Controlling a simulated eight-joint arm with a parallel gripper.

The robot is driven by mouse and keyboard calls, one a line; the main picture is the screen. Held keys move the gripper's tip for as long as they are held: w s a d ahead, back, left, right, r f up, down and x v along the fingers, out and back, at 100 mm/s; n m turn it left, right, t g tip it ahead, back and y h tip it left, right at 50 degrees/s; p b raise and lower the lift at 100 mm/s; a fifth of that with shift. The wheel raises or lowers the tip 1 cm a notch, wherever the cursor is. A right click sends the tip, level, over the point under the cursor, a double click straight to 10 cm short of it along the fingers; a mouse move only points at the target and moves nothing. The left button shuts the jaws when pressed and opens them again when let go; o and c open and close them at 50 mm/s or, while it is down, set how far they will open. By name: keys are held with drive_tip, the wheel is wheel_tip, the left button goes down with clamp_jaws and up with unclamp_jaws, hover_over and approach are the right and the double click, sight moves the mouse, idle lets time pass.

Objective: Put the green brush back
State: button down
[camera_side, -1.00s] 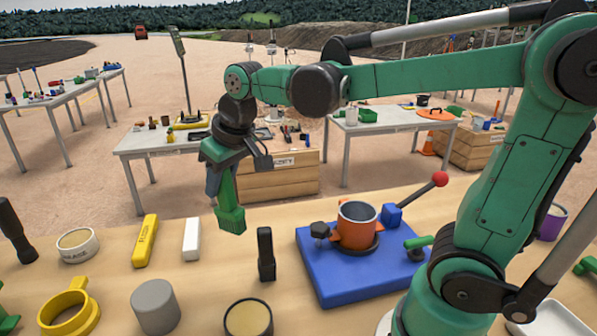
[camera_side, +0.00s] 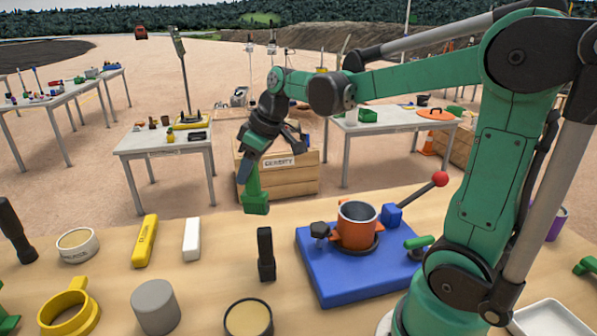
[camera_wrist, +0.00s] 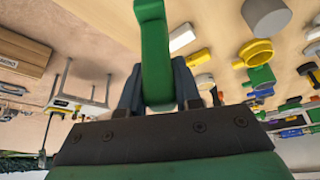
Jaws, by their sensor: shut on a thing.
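The green brush (camera_side: 255,192) is held upright in my gripper (camera_side: 246,172), with its wider block end down. In the side view it shows near the far edge of the wooden table, left of the blue base plate. Its height above the table cannot be told. In the wrist view, the green brush (camera_wrist: 154,50) sits between both dark fingers of my gripper (camera_wrist: 158,88), which are shut on it. The spot the brush belongs to cannot be made out.
The blue base plate (camera_side: 340,282) carries an orange mould (camera_side: 357,232) and a red-knobbed lever. A white block (camera_side: 191,239), yellow bar (camera_side: 145,241) and grey cylinder (camera_side: 155,306) lie left.

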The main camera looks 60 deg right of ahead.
drive_tip(key=f+n+y, duration=0.1)
drive_tip(key=n, duration=0.1)
drive_tip(key=w+d+f+n+y, duration=0.1)
drive_tip(key=n, duration=0.1)
drive_tip(key=w+n+y, duration=0.1)
drive_tip(key=n, duration=0.1)
drive_tip(key=shift+d+f+g, duration=0.15)
drive_tip(key=shift+f+g, duration=0.15)
drive_tip(key=shift+f, duration=0.1)
drive_tip(key=shift+f, duration=3.15)
drive_tip(key=shift+f, duration=0.4)
drive_tip(key=c, duration=0.8)
unclamp_jaws()
drive_tip(key=o, duration=0.6)
drive_tip(key=c, duration=0.6)
